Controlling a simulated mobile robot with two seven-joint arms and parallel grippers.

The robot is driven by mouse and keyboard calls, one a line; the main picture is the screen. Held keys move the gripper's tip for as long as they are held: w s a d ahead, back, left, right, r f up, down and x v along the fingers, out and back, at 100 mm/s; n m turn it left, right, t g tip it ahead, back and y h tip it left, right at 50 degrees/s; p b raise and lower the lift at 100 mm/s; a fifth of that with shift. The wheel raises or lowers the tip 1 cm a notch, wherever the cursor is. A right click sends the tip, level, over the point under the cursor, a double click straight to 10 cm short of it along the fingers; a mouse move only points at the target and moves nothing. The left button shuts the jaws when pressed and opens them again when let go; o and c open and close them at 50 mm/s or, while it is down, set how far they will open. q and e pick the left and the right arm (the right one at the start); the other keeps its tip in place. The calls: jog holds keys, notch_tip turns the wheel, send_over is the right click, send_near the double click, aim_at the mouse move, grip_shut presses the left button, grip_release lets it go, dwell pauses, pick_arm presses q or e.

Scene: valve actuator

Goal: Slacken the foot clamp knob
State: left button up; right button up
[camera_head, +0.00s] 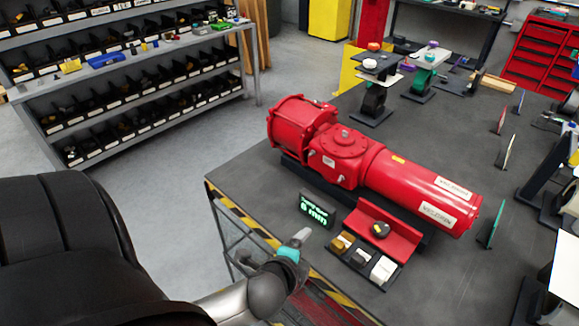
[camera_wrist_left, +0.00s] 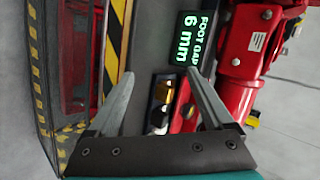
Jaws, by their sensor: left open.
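The foot clamp knob (camera_head: 380,230) appears as a dark round knob with a yellow mark, on a red angled foot bracket (camera_head: 398,241) in front of the red valve actuator (camera_head: 345,155). I cannot make out the knob in the left wrist view. My left gripper (camera_head: 302,236) is open and empty, near the table's striped edge, left of the knob and apart from it. Its two fingers stand spread in the left wrist view (camera_wrist_left: 160,73). A small display (camera_head: 317,211) reads "FOOT GAP 6 mm" in the left wrist view (camera_wrist_left: 188,38). My right gripper is not in view.
Small panels (camera_head: 497,224) stand at the right. Bin shelves (camera_head: 130,85) stand behind at the left. The table's left corner is clear.

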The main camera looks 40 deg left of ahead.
pick_arm(q)
jog(key=s+d+f+n+g+b, duration=0.1)
jog(key=s+f+n+g+b, duration=0.1)
jog(key=f, duration=0.8)
jog(key=s+d+f+n+g+h+b, duration=0.1)
jog(key=s+f+n+b, duration=0.3)
jog(key=f, duration=0.6)
jog(key=shift+g+b, duration=0.45)
jog(key=shift+g, duration=0.15)
jog(key=shift+s, duration=0.1)
